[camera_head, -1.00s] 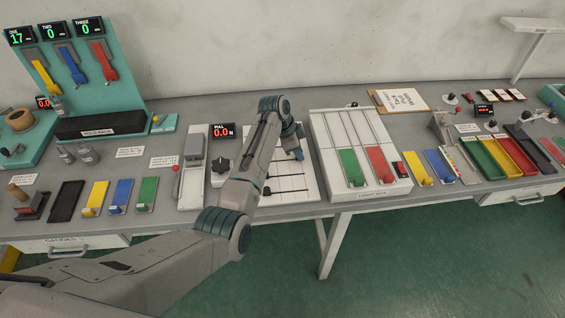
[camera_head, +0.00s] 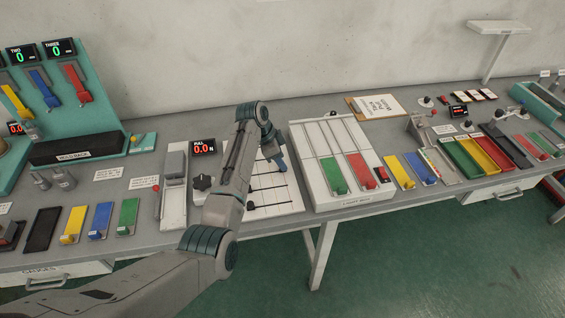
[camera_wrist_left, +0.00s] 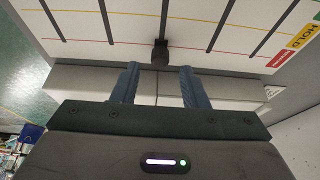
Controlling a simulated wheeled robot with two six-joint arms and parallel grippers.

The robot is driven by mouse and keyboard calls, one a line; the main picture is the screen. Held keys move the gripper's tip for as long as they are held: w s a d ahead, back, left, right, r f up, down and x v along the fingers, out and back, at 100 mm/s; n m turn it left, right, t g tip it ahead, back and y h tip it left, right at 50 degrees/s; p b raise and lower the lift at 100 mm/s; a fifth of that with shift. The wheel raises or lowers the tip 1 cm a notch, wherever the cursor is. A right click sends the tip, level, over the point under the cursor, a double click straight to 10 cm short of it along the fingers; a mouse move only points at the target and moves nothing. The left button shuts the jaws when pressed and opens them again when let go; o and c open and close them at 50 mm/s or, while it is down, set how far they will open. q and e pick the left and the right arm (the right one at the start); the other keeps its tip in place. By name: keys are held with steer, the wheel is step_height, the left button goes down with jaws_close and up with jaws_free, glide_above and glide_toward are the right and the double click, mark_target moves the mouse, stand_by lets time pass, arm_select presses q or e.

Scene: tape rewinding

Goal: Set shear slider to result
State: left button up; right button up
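The white slider panel (camera_head: 285,209), with several dark slots, lies on the bench at mid-picture in the head view, partly hidden by my left arm. In the left wrist view, the panel (camera_wrist_left: 235,15) fills the top, crossed by dark slots and thin yellow and red lines. A dark slider knob (camera_wrist_left: 160,52) sits at one slot, just beyond and between my fingertips. Which slider is shear cannot be read. My left gripper (camera_wrist_left: 158,84) is open, with nothing between its fingers; in the head view, the gripper (camera_head: 279,161) is over the panel's far right part. My right gripper is not in view.
The white light box (camera_head: 330,150) with green and red sliders stands right of the panel. A PULL display (camera_head: 203,147) reading 0.0 N and a black rotary knob (camera_head: 202,182) are to its left. The weld rack (camera_head: 75,150) is farther left.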

arm_select(q)
steer(key=b+v, duration=0.2)
steer(key=v, duration=0.6)
steer(key=shift+r, duration=0.25)
steer(key=shift+s+f, duration=0.1)
